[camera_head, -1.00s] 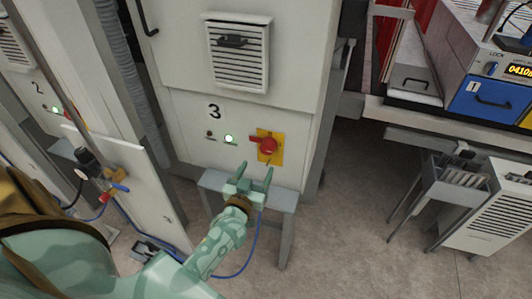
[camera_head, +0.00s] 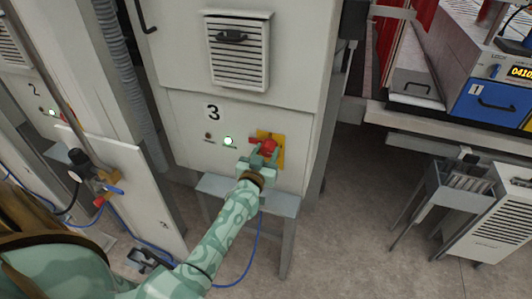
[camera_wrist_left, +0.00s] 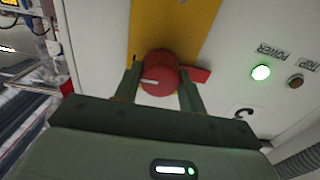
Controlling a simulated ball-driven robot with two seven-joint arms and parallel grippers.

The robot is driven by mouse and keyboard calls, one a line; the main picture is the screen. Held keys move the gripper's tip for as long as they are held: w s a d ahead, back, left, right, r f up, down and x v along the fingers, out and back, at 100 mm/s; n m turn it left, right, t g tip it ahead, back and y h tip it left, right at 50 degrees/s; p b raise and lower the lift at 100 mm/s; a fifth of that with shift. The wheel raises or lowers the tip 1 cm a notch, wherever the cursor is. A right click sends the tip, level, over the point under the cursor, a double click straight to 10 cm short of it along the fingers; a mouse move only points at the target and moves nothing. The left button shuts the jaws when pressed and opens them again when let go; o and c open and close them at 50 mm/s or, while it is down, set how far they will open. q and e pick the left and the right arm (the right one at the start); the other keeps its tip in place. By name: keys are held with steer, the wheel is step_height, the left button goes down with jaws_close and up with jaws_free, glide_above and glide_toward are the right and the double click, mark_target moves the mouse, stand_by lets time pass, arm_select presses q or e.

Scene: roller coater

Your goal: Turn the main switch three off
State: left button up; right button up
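The main switch three is a red rotary knob (camera_head: 268,146) on a yellow plate (camera_head: 279,157), low on the front of the cabinet marked 3. In the left wrist view the red knob (camera_wrist_left: 160,74) has a white mark pointing left and a red tab on its right. My left gripper (camera_head: 261,157) is at the switch, partly covering it. In the left wrist view its fingers (camera_wrist_left: 160,84) stand on either side of the knob, open, with no clear grip on it. The green power lamp (camera_head: 228,142) is lit. My right gripper is not in view.
A grey ledge (camera_head: 218,188) juts out below the switch. A vented cover (camera_head: 238,62) is above it. Cabinet 2 with a valve and blue hose (camera_head: 112,189) stands at the left.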

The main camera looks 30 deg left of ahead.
arm_select(q)
steer(key=shift+n, duration=0.3)
steer(key=n+p, duration=0.1)
steer(key=n, duration=0.2)
steer(key=shift+r, duration=0.1)
steer(key=n+p, duration=0.1)
steer(key=n, duration=0.3)
steer(key=shift+n, duration=0.3)
steer(key=n, duration=0.4)
steer(key=shift+n+p, duration=0.3)
steer(key=shift+p, duration=0.1)
steer(key=n, duration=0.4)
steer(key=shift+n, duration=0.7)
steer(key=o, duration=1)
